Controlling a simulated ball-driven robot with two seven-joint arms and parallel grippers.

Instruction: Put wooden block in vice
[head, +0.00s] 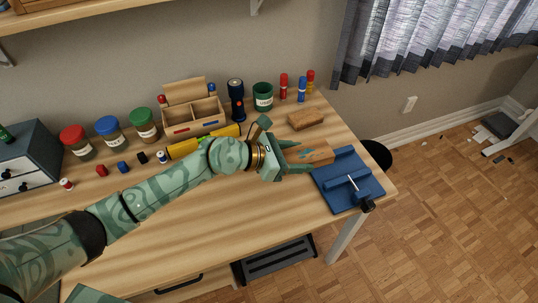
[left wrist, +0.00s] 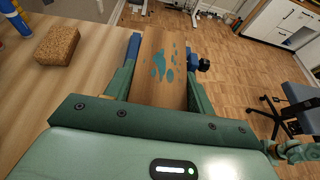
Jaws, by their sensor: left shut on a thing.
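My left gripper (head: 312,156) reaches across the desk from the left and is shut on a wooden block (head: 318,150). The block is light brown with teal paint marks, and in the left wrist view (left wrist: 160,88) it lies between the two green fingers. The blue vice (head: 348,184) sits at the desk's right front corner, with a pale handle bar and a dark knob. The block's far end is at or above the vice's left edge; I cannot tell whether they touch. In the left wrist view, blue vice parts (left wrist: 193,62) show beyond the fingers.
A brown sponge-like block (head: 306,119) lies behind the gripper. A wooden organizer (head: 194,118), a dark flashlight (head: 236,98), a green pot (head: 263,96), markers and lidded jars line the back. The front desk surface (head: 230,220) is clear.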

